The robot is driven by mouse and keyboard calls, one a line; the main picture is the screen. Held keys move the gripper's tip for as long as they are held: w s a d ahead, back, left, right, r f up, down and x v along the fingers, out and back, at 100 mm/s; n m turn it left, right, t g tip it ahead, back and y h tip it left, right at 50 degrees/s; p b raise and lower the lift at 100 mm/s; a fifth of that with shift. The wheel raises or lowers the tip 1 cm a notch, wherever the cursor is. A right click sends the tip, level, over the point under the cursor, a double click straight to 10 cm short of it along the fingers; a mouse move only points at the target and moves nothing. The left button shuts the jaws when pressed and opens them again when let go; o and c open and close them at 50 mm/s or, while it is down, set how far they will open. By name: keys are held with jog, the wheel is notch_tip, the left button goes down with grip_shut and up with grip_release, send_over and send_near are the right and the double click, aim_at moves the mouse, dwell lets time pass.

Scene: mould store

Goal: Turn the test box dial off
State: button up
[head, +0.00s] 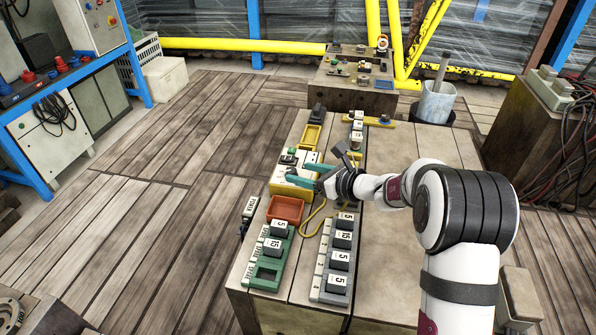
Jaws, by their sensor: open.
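The test box appears to be the yellow and cream box (280,188) on the wooden bench, left of centre. A small dark and green part (288,158) shows on its top at the back left; I cannot tell whether it is the dial or how it is set. My gripper (297,171) reaches in from the right, its teal fingers apart and pointing left over the box. The fingers and wrist hide part of the box's top. I cannot tell whether they touch it.
A red tray (286,208), a green rack (252,281) and a grey rack (318,290) with dark numbered blocks lie in front. A yellow tray (311,136) stands behind. A yellow cable (312,218) loops beside the box. The bench's right side (395,150) has bare planks.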

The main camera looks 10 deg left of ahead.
aim_at(291, 173)
jog(key=shift+x, duration=1.25)
grip_shut()
